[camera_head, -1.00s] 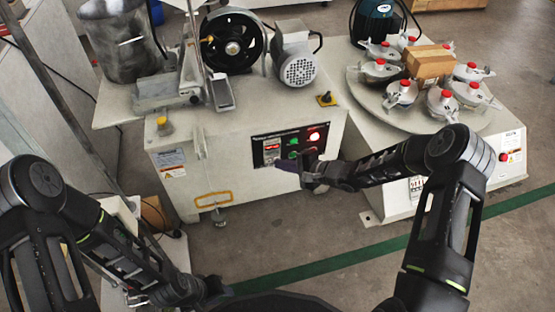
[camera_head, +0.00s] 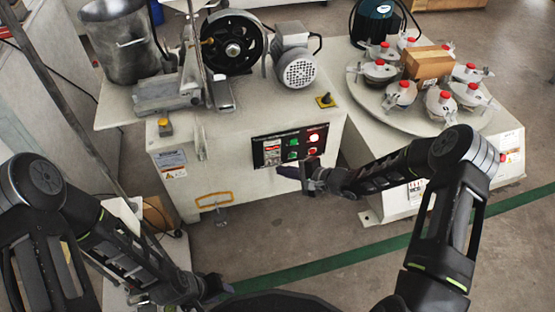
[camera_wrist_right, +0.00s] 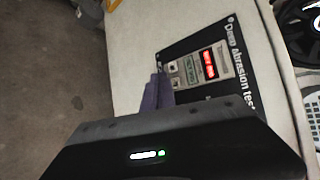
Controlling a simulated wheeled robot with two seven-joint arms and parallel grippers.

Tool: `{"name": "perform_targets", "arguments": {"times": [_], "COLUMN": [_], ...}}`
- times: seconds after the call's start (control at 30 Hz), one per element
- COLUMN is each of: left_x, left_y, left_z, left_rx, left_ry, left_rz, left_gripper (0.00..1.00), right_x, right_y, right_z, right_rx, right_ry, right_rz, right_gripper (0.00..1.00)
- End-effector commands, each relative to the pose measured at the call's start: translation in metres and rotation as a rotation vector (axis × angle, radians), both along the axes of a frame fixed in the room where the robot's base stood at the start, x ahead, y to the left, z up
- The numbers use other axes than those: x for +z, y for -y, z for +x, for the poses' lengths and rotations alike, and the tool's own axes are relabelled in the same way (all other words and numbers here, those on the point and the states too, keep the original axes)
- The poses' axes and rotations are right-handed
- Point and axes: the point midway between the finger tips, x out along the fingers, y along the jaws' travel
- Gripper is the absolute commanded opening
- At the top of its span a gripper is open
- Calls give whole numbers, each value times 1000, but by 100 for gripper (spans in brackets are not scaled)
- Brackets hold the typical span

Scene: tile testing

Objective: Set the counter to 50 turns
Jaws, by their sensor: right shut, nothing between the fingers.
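The counter (camera_head: 272,152) sits at the left of the black control panel on the front of the white machine. In the right wrist view the counter (camera_wrist_right: 203,66) has a red display row, a green row below it and small buttons along one side; I cannot read the digits surely. My right gripper (camera_head: 284,172) is just in front of the panel, below the counter. In the right wrist view its purple fingertips (camera_wrist_right: 158,92) are together and empty, beside the counter's button side; contact cannot be told. My left gripper (camera_head: 222,287) is low in the head view, away from the machine; its fingers are unclear.
A motor (camera_head: 297,67) and wheel (camera_head: 233,42) stand on top. At right, a round table (camera_head: 358,97) holds several red-capped pots and a cardboard box (camera_head: 428,63).

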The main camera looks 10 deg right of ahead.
Motion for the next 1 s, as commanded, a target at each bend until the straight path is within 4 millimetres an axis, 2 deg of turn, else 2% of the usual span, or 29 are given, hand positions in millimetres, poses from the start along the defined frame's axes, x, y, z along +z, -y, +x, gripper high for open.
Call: {"name": "perform_targets", "arguments": {"times": [0.43,1.0], "left_x": [20,19], "left_y": [0,0], "left_z": [0,0], "left_rx": [0,0], "left_ry": [0,0], "left_rz": [0,0], "left_gripper": [36,36], "right_x": [2,0], "right_y": [3,3], "right_z": [-40,-42], "right_rx": [-2,0], "right_ry": [-2,0], "right_rz": [1,0], "right_gripper": [0,0]}}
